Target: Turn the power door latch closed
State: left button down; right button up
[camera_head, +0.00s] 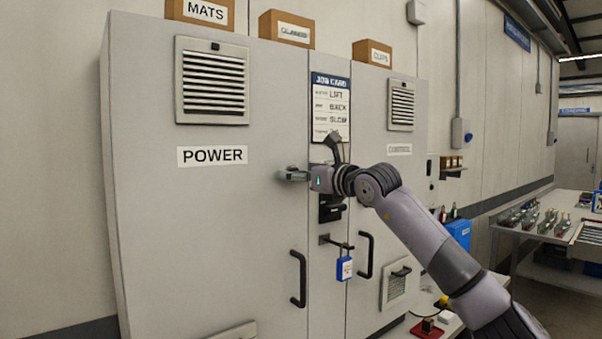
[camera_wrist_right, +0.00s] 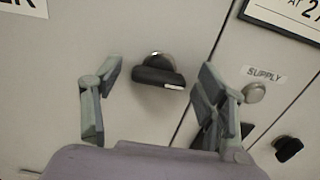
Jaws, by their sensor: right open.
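The power door (camera_head: 210,230) is a grey cabinet door with a POWER label, and it looks flush with the cabinet front. My right gripper (camera_head: 283,175) is at the door's right edge and hides the latch in the head view. In the right wrist view the power door latch (camera_wrist_right: 158,76) is a black knob handle on a round metal base, lying roughly across the picture. My right gripper also shows there (camera_wrist_right: 155,90), open, with one finger on each side of the latch and a gap on both sides. My left gripper is not in view.
A round metal knob (camera_wrist_right: 254,92) by the SUPPLY label and another black knob (camera_wrist_right: 289,148) are to the right. Below my right gripper are a black door handle (camera_head: 298,279) and a blue padlock tag (camera_head: 344,268). A job card (camera_head: 330,105) hangs above.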

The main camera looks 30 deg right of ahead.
jog(key=shift+c, duration=0.2)
jog(key=c, duration=1.1)
jog(key=shift+n, duration=0.4)
jog(key=shift+a+f+n+p, duration=0.1)
jog(key=shift+n+p, duration=0.75)
jog(key=shift+n, duration=3.4)
jog(key=shift+a+f+n+p, duration=0.1)
jog(key=shift+n+p, duration=0.7)
jog(key=shift+n, duration=3.45)
